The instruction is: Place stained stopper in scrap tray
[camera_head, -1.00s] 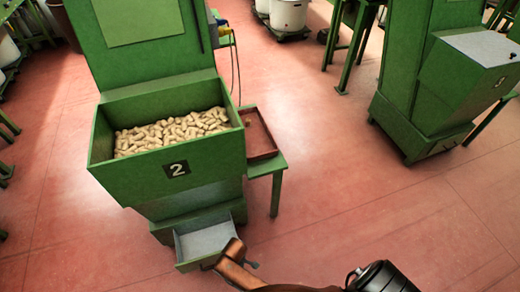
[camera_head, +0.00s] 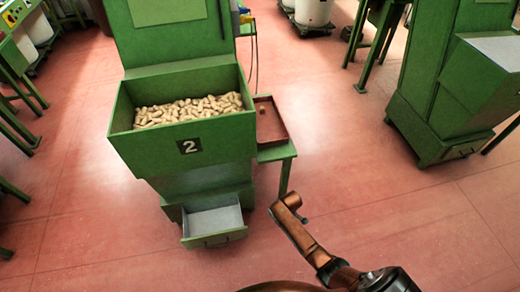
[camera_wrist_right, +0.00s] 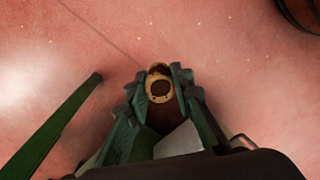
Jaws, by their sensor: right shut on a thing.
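My right gripper (camera_wrist_right: 162,88) is shut on a stopper (camera_wrist_right: 160,70), a tan cork with a large dark patch on its visible end, in the right wrist view. The cork is held between the fingertips above the red floor. In the head view my right arm reaches in from the bottom, right of the open drawer, and its fingers and the cork cannot be made out. A reddish-brown shallow tray (camera_head: 276,134) sits on a small green side table, beyond and slightly left of my right wrist. One small cork (camera_head: 263,110) lies in that tray. My left gripper is out of view.
The green machine marked 2 has a hopper (camera_head: 150,154) full of pale corks. Its low grey drawer (camera_head: 215,221) stands open and looks empty. A second green machine (camera_head: 445,125) stands at the right. Open red floor lies between the machines.

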